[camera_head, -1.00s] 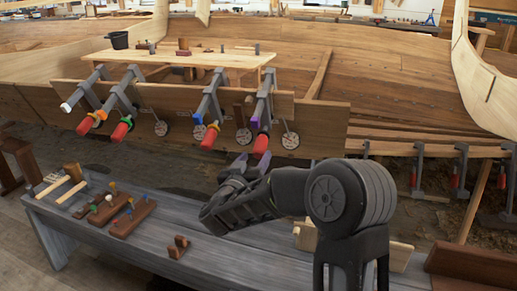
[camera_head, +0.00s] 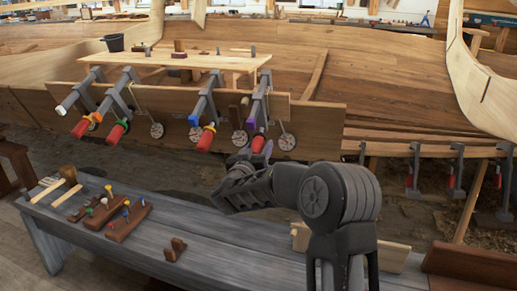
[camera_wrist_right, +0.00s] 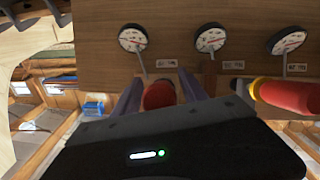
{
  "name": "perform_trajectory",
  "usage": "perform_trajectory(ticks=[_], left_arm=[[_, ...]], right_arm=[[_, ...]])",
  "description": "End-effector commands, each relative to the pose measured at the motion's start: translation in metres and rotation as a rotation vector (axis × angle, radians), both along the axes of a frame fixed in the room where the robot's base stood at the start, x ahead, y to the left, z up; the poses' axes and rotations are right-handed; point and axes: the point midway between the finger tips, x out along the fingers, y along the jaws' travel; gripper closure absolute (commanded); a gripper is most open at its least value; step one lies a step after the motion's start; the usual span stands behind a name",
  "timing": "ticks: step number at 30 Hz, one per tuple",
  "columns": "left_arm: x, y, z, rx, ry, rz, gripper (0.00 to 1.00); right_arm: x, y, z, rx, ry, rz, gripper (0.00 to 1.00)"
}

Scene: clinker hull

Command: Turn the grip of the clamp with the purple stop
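The clamp with the purple stop (camera_head: 252,123) hangs on the plank at the right end of the clamp row. Its red grip (camera_head: 258,143) points down towards my right gripper (camera_head: 256,155). In the right wrist view the end of a red grip (camera_wrist_right: 159,95) shows between the two fingers of my right gripper (camera_wrist_right: 160,97). The fingers stand apart on either side of it, with narrow gaps seeming to show. The lower part of the grip is hidden behind the gripper body. My left gripper is not in view.
Round dials (camera_wrist_right: 210,38) hang along the plank (camera_head: 315,118). A grey bench (camera_head: 215,250) with wooden blocks lies below.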

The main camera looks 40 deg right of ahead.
Motion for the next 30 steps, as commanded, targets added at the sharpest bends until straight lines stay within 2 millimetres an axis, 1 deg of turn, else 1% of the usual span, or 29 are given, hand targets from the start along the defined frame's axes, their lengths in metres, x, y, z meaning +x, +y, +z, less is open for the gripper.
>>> perform_trajectory(ticks=[1,2,15,18,30], left_arm=[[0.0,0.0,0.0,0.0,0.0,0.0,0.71],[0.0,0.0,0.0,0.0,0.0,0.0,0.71],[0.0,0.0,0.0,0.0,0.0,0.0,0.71],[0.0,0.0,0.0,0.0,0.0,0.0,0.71],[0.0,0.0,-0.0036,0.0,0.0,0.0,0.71]], right_arm=[[0.0,0.0001,0.0001,0.0,0.0,0.0,0.55],[0.0,0.0001,0.0001,0.0,0.0,0.0,0.57],[-0.0002,0.0003,0.0001,0.0,0.0,0.0,0.93],[-0.0002,0.0003,0.0001,0.0,0.0,0.0,1.0],[0.0001,0.0004,-0.0008,0.02,-0.023,0.011,1.0]])
